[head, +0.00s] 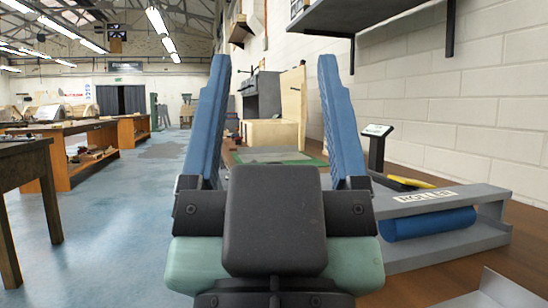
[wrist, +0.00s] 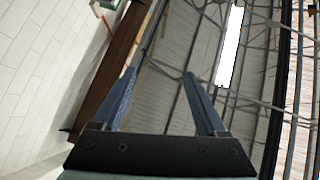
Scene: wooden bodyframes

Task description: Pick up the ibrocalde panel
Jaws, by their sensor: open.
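My gripper (head: 273,62) is raised in the middle of the head view, with its two blue fingers spread wide and nothing held between them. It also shows open and empty in the wrist view (wrist: 160,74), against the roof and wall. I cannot pick out with certainty which thing is the ibrocalde panel. A pale wooden panel assembly (head: 291,105) stands upright on the bench at the back, seen between my fingers and apart from them. My gripper hides part of the bench in front of it.
A grey frame with a blue roller (head: 428,223) lies on the wooden bench (head: 400,288) at the right. A small display on a post (head: 377,140) stands behind it. A dark shelf (head: 352,14) juts from the white wall. Open blue floor (head: 110,225) lies at the left.

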